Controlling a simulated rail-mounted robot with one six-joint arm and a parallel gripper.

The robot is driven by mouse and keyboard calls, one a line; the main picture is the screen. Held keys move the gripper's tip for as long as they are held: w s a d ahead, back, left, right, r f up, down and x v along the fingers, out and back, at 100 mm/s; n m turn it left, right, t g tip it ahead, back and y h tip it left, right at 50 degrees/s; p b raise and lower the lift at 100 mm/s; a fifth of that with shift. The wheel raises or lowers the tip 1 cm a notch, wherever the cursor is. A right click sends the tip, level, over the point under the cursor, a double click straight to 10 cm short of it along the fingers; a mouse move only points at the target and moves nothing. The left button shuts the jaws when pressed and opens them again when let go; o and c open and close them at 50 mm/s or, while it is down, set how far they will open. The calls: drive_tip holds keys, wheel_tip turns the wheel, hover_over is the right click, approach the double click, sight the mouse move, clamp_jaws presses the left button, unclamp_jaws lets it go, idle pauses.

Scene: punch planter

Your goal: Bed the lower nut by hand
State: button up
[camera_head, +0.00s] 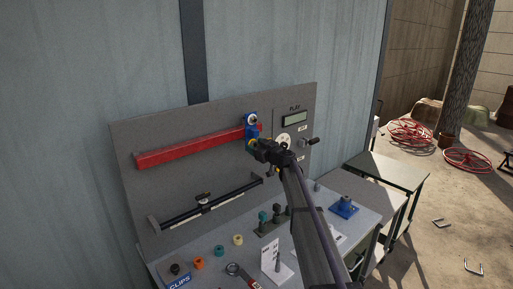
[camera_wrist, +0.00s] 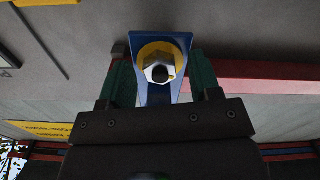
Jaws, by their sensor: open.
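A blue bracket (camera_head: 251,121) sits at the right end of a red bar (camera_head: 190,149) on the grey upright panel. A round metal part shows near its top in the head view; the lower part is largely covered by my gripper (camera_head: 257,146). In the wrist view, a silver hex nut (camera_wrist: 159,64) with a dark centre sits in front of a yellow ring (camera_wrist: 147,49) on the blue bracket (camera_wrist: 176,38). My gripper (camera_wrist: 161,76) is open, its green fingers on either side of the bracket and nut. I cannot tell whether they touch. Which nut this is, upper or lower, is unclear.
A dial and display (camera_head: 295,120) and a crank handle (camera_head: 312,141) are right of the bracket. A dark rod (camera_head: 215,201) spans the panel below. The bench holds small coloured collars (camera_head: 218,251), green-topped parts (camera_head: 263,216) and a blue fixture (camera_head: 344,207).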

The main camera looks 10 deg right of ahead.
drive_tip(key=c, duration=0.9)
drive_tip(key=m, duration=0.4)
drive_tip(key=shift+s, duration=0.1)
drive_tip(key=o, duration=0.9)
drive_tip(key=v, duration=1)
drive_tip(key=shift+s, duration=0.35)
drive_tip(key=shift+d, duration=0.2)
